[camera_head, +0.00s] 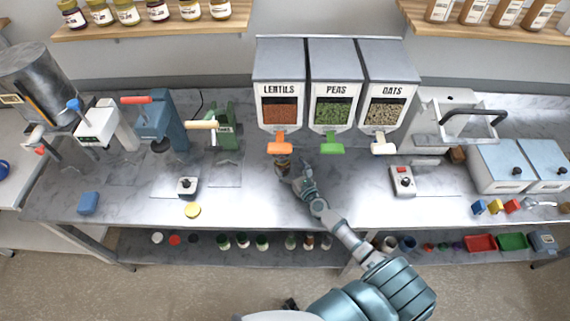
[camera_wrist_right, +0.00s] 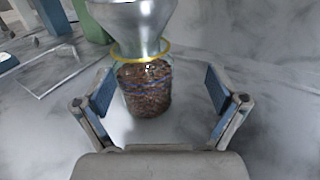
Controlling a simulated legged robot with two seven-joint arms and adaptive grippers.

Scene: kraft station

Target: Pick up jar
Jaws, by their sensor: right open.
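A glass jar (camera_wrist_right: 146,92) with brown grainy contents, blue lines around it and a yellow rim stands upright on the counter in the right wrist view. A grey metal funnel-shaped piece (camera_wrist_right: 135,22) sits right at its mouth; I cannot tell whether they touch. In the head view the jar (camera_head: 283,165) is small, below the orange lever of the LENTILS dispenser, partly hidden by my gripper. My right gripper (camera_wrist_right: 158,95) is open, with one finger to each side of the jar and visible gaps. It also shows in the head view (camera_head: 294,176). My left gripper is not in view.
The LENTILS (camera_head: 280,90), PEAS (camera_head: 333,90) and OATS (camera_head: 386,90) dispensers stand behind the jar. A green press (camera_head: 226,130) is to the left. A control box with a red button (camera_head: 403,181) is to the right. The counter front is mostly clear.

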